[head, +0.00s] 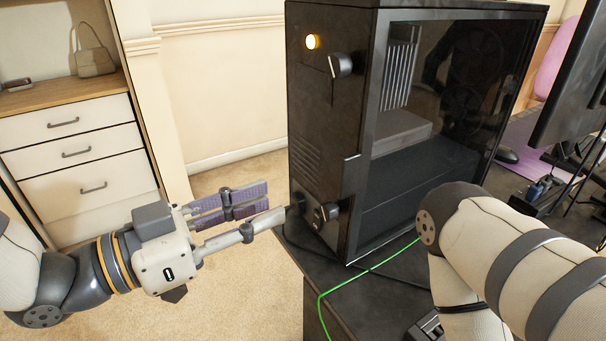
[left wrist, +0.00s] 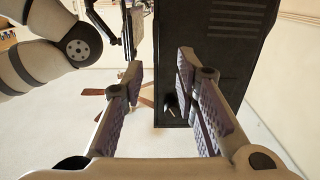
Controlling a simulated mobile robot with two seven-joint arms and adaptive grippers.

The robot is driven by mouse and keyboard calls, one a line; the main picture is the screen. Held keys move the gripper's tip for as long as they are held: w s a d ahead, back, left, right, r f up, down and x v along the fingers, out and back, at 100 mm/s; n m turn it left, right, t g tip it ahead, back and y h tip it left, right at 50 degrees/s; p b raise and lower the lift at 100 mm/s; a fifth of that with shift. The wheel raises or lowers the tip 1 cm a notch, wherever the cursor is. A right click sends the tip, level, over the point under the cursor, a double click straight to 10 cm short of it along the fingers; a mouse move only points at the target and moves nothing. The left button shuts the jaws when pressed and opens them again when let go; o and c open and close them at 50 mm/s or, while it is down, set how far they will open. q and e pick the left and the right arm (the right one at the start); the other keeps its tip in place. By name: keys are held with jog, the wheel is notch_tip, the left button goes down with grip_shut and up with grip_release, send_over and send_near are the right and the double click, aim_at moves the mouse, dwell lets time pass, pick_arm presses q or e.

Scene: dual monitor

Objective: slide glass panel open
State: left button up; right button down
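The glass panel (head: 415,165) forms the side of a black computer case (head: 312,110) in the head view. It looks closed, and fans and metal fins show through it. The case's narrow face has an upper knob (head: 341,65) and a lower knob (head: 326,213). My left gripper (head: 273,202) is left of the lower knob, fingers pointing at the case, apart and empty. I cannot tell whether the lower fingertip touches the case. In the left wrist view the case (left wrist: 228,50) is behind the right finger, and the fingers of my left gripper (left wrist: 160,72) are spread. My right gripper is not recognisable.
The case stands on a dark table (head: 350,310), with a green cable (head: 345,287) in front of it. A monitor (head: 572,80) stands at the right. A drawer cabinet (head: 80,150) is at the left. My right arm fills the lower right; open floor lies left of the table.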

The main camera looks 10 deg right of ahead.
aim_at(341, 176)
pick_arm(q)
jog(key=x, duration=0.8)
jog(key=r+x, duration=0.1)
jog(key=x, duration=0.3)
jog(key=shift+s+d, duration=0.25)
jog(key=shift+d, duration=0.15)
grip_shut()
